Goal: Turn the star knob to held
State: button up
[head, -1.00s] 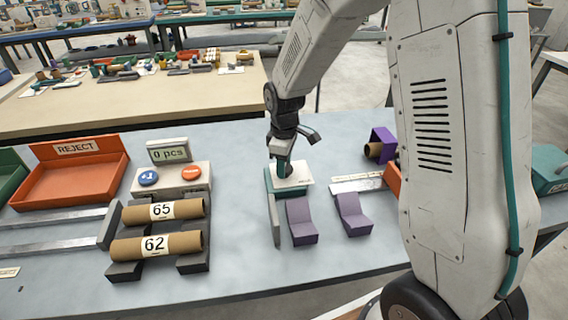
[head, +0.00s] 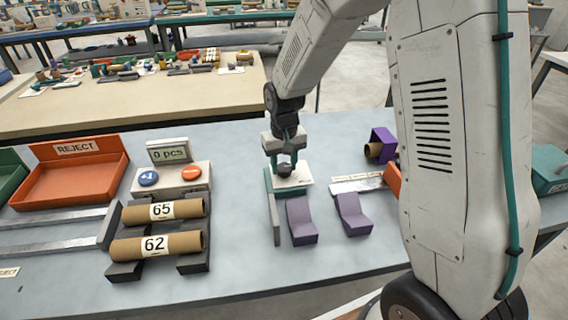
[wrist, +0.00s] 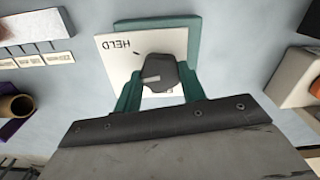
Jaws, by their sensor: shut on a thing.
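The dark star knob (wrist: 160,70) stands on a white plate (wrist: 112,68) on a teal block (wrist: 150,24). The word HELD is printed upside down at the plate's upper left in the wrist view. A light bar on the knob's top lies nearly level, not in line with the small tick by HELD. A second label is mostly hidden behind the knob. My gripper (wrist: 158,88) is shut on the knob, one teal finger on each side. In the head view my gripper (head: 285,164) comes down onto the knob (head: 284,171).
Two purple rests (head: 301,222) stand in front of the block, beside an upright grey plate (head: 274,219). Cardboard tubes marked 65 (head: 163,210) and 62 (head: 156,244) lie on a dark rack at left. A purple holder (head: 381,146) with a tube is at right.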

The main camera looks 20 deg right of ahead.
aim_at(284, 167)
jog(key=m, duration=0.4)
jog(key=shift+m, duration=1.8)
jog(key=o, duration=1)
jog(key=shift+c, duration=0.2)
jog(key=shift+r, duration=0.15)
notch_tip(284, 167, up, 8)
jog(key=shift+f, duration=0.2)
